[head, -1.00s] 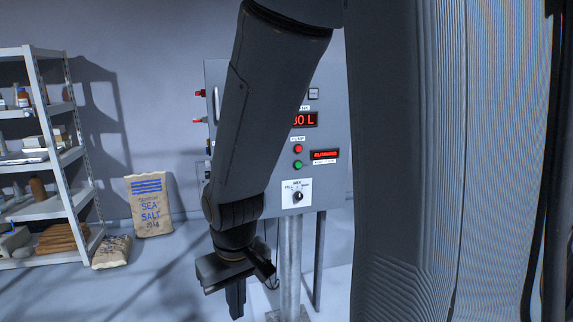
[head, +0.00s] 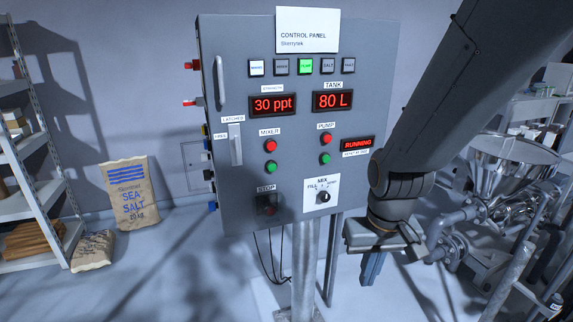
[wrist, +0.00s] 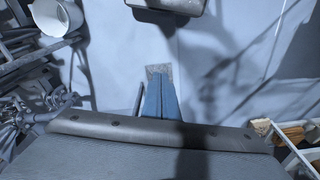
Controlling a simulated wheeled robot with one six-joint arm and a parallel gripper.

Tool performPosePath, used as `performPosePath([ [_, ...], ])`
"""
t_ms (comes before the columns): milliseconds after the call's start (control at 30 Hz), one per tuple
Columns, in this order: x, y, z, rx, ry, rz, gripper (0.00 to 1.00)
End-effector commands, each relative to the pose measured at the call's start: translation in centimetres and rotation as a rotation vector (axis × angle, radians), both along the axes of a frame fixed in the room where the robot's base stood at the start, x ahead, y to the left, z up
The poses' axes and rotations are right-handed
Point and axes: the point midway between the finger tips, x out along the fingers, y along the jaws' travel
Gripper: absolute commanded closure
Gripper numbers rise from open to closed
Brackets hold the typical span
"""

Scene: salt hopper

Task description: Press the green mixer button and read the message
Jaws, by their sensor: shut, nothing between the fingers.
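The grey control panel (head: 235,60) stands on a post and faces me in the head view. Its green mixer button (head: 271,168) sits below the red mixer button (head: 271,146), under the MIXER label (head: 269,132). The strength display (head: 272,105) reads 30 ppt and the tank display (head: 332,101) reads 80 L. A small red display (head: 357,143) right of the pump buttons reads RUNNING. My gripper (head: 371,272) points down, shut and empty, below and right of the panel, apart from the buttons. Its fingers (wrist: 160,98) also show in the wrist view.
A selector knob (head: 323,197), a stop button under a cover (head: 267,205) and a pump green button (head: 325,158) share the panel. Steel hopper piping (head: 500,170) stands right. A salt sack (head: 131,190) and shelf (head: 45,165) are left.

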Motion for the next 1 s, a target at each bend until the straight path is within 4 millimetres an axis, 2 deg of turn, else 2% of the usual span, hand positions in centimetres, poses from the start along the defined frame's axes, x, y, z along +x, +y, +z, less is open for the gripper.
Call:
performPosePath([
  [233, 0.1, -0.1, 0.0, -0.003, -0.004, 0.006, 1.00],
  [333, 1.5, -0.6, 0.1, -0.028, -0.045, 0.060, 1.00],
  [467, 6.1, -2.2, 0.6, -0.113, -0.189, 0.263, 1.00],
  [567, 11.7, -2.3, 2.0, -0.209, -0.371, 0.538, 1.00],
  [600, 13.9, -1.6, 2.8, -0.244, -0.452, 0.664, 1.00],
  [700, 18.2, 1.3, 4.9, -0.311, -0.651, 0.988, 1.00],
  [767, 19.7, 3.6, 6.1, -0.339, -0.768, 1.177, 1.00],
  [867, 20.5, 7.5, 7.8, -0.357, -0.948, 1.451, 1.00],
  [1000, 19.2, 11.7, 9.3, -0.340, -1.147, 1.722, 1.00],
])
